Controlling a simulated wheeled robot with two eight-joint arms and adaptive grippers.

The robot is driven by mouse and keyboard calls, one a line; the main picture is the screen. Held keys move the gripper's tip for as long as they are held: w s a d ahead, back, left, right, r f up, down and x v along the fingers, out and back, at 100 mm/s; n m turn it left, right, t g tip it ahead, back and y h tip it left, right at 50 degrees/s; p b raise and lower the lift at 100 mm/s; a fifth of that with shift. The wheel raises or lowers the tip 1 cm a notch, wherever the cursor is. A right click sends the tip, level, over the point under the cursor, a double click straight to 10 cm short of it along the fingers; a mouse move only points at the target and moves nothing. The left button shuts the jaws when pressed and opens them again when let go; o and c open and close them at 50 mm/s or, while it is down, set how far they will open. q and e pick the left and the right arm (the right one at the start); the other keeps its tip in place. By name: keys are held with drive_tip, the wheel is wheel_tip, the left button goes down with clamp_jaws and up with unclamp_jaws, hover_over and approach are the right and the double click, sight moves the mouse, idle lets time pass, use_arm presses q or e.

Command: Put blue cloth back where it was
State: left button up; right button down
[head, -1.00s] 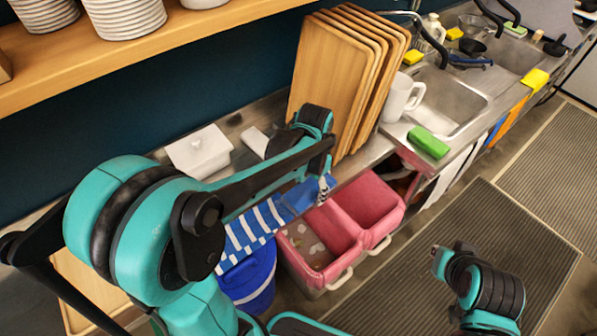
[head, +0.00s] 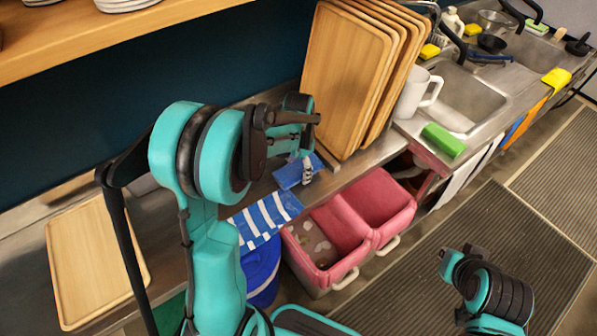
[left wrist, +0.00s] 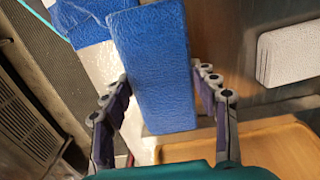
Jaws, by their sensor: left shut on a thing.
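The blue cloth (head: 290,174) is a small plain blue piece at my left gripper (head: 306,170), near the counter's front edge in the head view. In the left wrist view the blue cloth (left wrist: 155,75) lies between the two fingers of my left gripper (left wrist: 160,95), which is shut on it. A blue-and-white striped cloth (head: 267,216) hangs over the counter edge just below and to the left. Whether the held cloth touches the counter is unclear. My right gripper (head: 455,260) is over the floor mat, away from the cloth; its fingers do not show clearly.
Upright wooden trays (head: 345,75) stand on the counter right of my left gripper. A white mug (head: 412,95) and green sponge (head: 444,139) are by the sink. Pink bins (head: 330,240) and a blue bucket (head: 262,270) stand below. A wooden tray (head: 90,262) lies at left.

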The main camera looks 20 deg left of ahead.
use_arm(q)
drive_tip(key=shift+f, duration=0.4)
drive_tip(key=shift+f+b, duration=0.5)
drive_tip(key=shift+f, duration=0.05)
drive_tip(key=o, duration=1.2)
drive_tip(key=shift+r, duration=0.15)
